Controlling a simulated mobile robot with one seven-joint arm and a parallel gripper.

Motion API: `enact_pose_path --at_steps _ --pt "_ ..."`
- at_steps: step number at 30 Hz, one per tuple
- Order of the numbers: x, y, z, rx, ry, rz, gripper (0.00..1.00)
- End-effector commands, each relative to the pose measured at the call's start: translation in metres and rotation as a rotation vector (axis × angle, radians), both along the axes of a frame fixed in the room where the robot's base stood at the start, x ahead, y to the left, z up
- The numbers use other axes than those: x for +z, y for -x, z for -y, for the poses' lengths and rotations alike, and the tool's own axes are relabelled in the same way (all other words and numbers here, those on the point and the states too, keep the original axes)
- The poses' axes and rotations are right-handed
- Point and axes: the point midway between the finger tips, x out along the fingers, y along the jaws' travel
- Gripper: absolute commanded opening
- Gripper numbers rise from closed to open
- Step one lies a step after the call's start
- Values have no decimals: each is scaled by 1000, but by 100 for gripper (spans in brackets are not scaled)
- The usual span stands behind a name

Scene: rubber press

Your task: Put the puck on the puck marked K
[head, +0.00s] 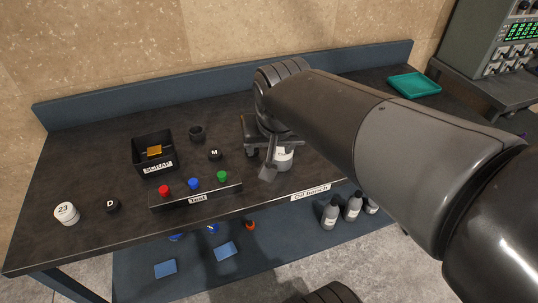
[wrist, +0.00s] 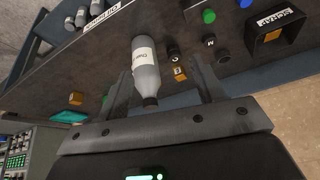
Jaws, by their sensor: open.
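A black puck marked M (head: 215,154) lies on the bench behind the button box. A black puck marked D (head: 112,206) lies at the front left. No puck marked K can be read. Another dark puck (wrist: 173,50) shows in the wrist view between M and a bottle, its marking unreadable. My gripper (head: 268,160) is open, low over the bench; in the wrist view its fingers (wrist: 162,88) are spread on either side of a grey bottle with a white label (wrist: 146,66). No puck is between the fingers. My arm hides part of the bench.
A button box (head: 195,196) with red, blue and green buttons stands at the front. A black labelled bin (head: 154,154), a dark ring-like object (head: 197,133) and a white 23 container (head: 66,213) stand left. A green tray (head: 414,85) lies far right. Bottles (head: 352,207) stand below.

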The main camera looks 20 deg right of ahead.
Motion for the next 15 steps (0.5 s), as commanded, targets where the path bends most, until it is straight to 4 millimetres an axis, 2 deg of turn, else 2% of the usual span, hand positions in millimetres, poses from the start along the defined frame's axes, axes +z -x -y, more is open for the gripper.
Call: enact_pose_path --at_steps 1,6,10,15 --pt "2 17 0 32 5 17 62" --pt "0 57 -5 140 31 47 62" --pt "-3 73 -8 188 47 60 62" --pt "-5 79 -9 209 54 65 62"
